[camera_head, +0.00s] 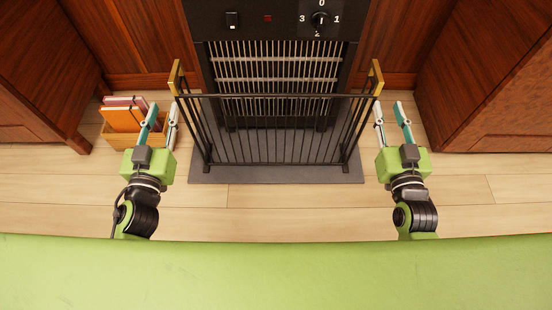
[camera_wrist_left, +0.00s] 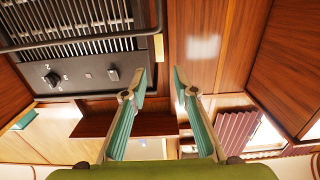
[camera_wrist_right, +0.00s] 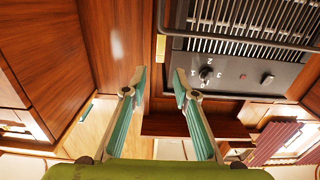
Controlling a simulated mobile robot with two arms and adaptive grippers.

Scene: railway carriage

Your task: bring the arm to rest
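My left gripper (camera_head: 163,106) is in the head view left of the black fire guard, over or in front of the wooden box; its fingers are apart with nothing between them. The left wrist view shows its two teal-padded fingers (camera_wrist_left: 159,72) open and empty. My right gripper (camera_head: 390,106) is to the right of the guard, close to its right post. In the right wrist view its fingers (camera_wrist_right: 158,72) are also apart and empty. I cannot tell whether either gripper touches the guard.
The black guard (camera_head: 270,130) with brass-coloured ends stands on a grey mat (camera_head: 275,174) before a heater (camera_head: 285,75) with a dial (camera_head: 320,18). A wooden box (camera_head: 120,138) holds orange and pink books (camera_head: 122,118). Wooden cabinets flank both sides. Floor in front is clear.

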